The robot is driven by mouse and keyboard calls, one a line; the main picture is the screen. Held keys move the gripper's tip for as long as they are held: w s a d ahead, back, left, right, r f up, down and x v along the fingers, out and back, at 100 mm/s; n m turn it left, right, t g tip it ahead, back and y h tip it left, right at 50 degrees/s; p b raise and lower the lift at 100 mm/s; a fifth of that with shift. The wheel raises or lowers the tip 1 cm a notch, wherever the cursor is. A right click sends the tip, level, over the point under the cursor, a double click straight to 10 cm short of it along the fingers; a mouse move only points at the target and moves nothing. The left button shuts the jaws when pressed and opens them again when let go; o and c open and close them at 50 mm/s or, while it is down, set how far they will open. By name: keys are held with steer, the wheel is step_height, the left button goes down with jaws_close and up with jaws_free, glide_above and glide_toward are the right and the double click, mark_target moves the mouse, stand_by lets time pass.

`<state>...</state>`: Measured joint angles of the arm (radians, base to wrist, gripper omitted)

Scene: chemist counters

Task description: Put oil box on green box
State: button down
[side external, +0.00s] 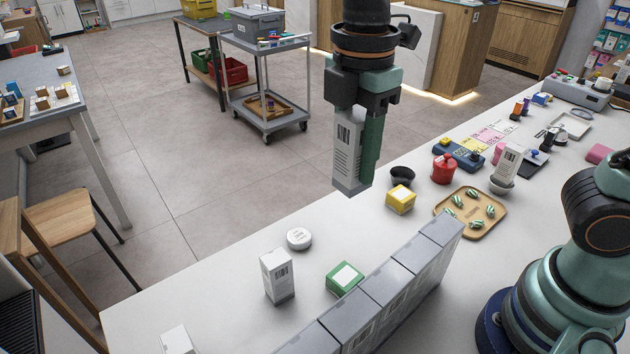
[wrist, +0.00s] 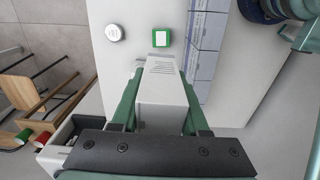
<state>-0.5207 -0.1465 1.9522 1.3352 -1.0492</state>
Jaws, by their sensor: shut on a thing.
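My gripper (side external: 358,175) is shut on a tall white and grey box (side external: 347,150) with a barcode, taken here as the oil box; its print is too small to read. It hangs upright above the counter, clear of it. In the wrist view the oil box (wrist: 161,95) sits between the two green fingers of my gripper (wrist: 161,78). The green box (side external: 344,278), small with a white top, lies on the counter, nearer the side camera than my gripper. In the wrist view the green box (wrist: 161,38) shows just beyond the held box, with nothing on it.
A row of grey boxes (side external: 388,282) stands close right of the green box. A white barcode box (side external: 277,276) and a round white tin (side external: 299,239) stand to its left. A yellow box (side external: 400,199), a dark bowl (side external: 402,175) and a wooden tray (side external: 470,232) lie farther back.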

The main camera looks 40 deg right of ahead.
steer(key=shift+s+d+f, duration=0.15)
steer(key=shift+f, duration=0.2)
step_height(320, 180, down, 19)
steer(key=shift+f, duration=0.2)
steer(key=shift+f, duration=0.15)
steer(key=shift+c, duration=2.1)
jaws_free()
